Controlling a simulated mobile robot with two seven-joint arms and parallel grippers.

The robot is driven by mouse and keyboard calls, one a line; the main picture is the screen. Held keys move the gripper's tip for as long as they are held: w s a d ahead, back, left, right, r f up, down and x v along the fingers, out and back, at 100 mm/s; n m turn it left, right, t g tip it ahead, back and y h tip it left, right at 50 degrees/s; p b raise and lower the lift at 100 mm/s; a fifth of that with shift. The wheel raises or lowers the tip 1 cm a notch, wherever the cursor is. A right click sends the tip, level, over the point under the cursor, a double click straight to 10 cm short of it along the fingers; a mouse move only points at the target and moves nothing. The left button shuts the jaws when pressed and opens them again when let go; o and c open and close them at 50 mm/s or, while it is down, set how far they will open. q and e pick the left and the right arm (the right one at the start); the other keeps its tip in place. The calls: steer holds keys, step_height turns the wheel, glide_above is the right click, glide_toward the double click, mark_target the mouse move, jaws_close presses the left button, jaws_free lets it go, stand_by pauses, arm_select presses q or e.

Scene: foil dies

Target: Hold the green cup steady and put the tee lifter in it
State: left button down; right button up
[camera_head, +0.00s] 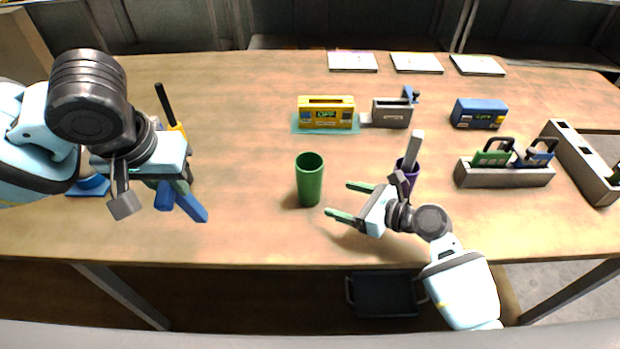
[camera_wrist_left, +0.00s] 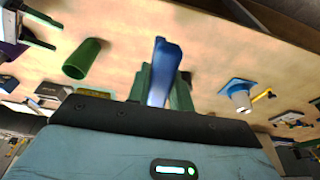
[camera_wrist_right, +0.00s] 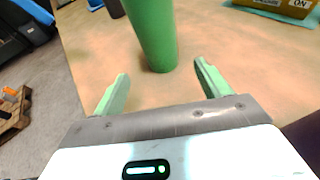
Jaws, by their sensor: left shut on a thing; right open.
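The green cup (camera_head: 309,182) stands upright on the table, near the middle of the head view. It also shows in the left wrist view (camera_wrist_left: 84,60) and the right wrist view (camera_wrist_right: 150,35). My right gripper (camera_head: 338,199) is open just right of the cup, with its fingers pointing at it. In the right wrist view the cup stands just beyond the gap between the fingers. My left gripper (camera_head: 172,190) is shut on a blue tool, seemingly the tee lifter (camera_wrist_left: 162,70), held left of the cup and apart from it. The fingers hide part of the tool.
A purple cup (camera_head: 411,180) with a grey-handled tool stands behind my right wrist. A yellow box (camera_head: 327,113), a blue box (camera_head: 479,114) and a grey rack (camera_head: 505,174) stand further back and right. A black rod (camera_head: 164,103) rises behind my left gripper. Table between left gripper and green cup is clear.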

mark_target(181, 203)
arm_select(q)
steer(key=shift+g, duration=0.6)
steer(key=f, duration=0.2)
steer(key=f+b, duration=0.1)
steer(key=f, duration=0.1)
steer(key=f+b, duration=0.1)
steer(key=f, duration=0.1)
steer(key=shift+w+f, duration=0.25)
steer(key=shift+f, duration=0.05)
arm_select(e)
steer(key=x, duration=0.5)
steer(key=shift+w+a+f, duration=0.15)
steer(key=shift+a+f, duration=0.1)
steer(key=shift+f, duration=0.2)
steer(key=x, duration=0.2)
steer(key=shift+w+a+r, duration=0.15)
steer(key=shift+w+a, duration=0.1)
steer(key=shift+w, duration=0.05)
arm_select(q)
steer(key=shift+f+b, duration=0.1)
steer(key=shift+b, duration=0.2)
arm_select(e)
steer(key=shift+w+a, duration=0.35)
steer(key=shift+a, duration=0.15)
steer(key=shift+c, duration=0.4)
steer(key=c, duration=0.7)
arm_select(q)
steer(key=shift+w, duration=0.1)
